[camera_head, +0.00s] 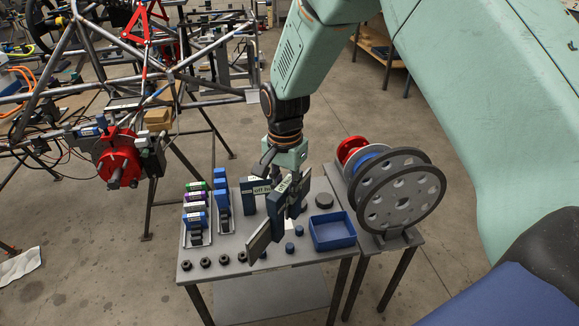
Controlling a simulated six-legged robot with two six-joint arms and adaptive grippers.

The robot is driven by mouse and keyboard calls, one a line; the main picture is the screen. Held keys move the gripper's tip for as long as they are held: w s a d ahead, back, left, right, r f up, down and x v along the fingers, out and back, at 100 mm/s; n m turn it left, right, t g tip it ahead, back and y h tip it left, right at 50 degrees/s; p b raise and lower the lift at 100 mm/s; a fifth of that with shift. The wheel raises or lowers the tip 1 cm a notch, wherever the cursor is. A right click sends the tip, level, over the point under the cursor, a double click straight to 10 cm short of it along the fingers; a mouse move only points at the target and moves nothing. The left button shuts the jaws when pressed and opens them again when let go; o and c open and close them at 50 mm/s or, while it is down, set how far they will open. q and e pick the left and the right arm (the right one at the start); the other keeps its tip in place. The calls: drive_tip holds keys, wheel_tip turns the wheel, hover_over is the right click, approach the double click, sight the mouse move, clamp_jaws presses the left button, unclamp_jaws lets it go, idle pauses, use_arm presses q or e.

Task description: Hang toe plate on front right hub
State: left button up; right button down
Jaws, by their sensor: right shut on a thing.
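The hub (118,160) is a red unit with a protruding centre on the tube chassis at the left. My right gripper (284,186) reaches down over the small grey table, far to the right of the hub. It is shut on a dark toe plate (260,241), which is tilted above the tabletop and shows a lighter flat face toward its lower end. The fingertips are partly hidden among dark labelled parts, so the exact grip is hard to see. Another dark plate (252,197) stands upright just left of the gripper. My left gripper is not in view.
The grey table (232,272) carries racks of coloured boxes (195,212), several dark nuts (205,262) and a blue tray (333,231). Large grey discs (400,195) stand on a stand at the right. The chassis tubes (190,65) cross the upper left. Floor is open between chassis and table.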

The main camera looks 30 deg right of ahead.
drive_tip(key=s+a+f+n+b, duration=0.2)
drive_tip(key=s+f+n, duration=0.2)
drive_tip(key=s, duration=0.3)
drive_tip(key=s+a+f+n+b, duration=0.2)
drive_tip(key=s+f+n, duration=0.3)
drive_tip(key=s+n, duration=0.2)
drive_tip(key=shift+s+a+f+b, duration=0.15)
drive_tip(key=shift+a+f+b, duration=0.1)
drive_tip(key=shift+b, duration=0.15)
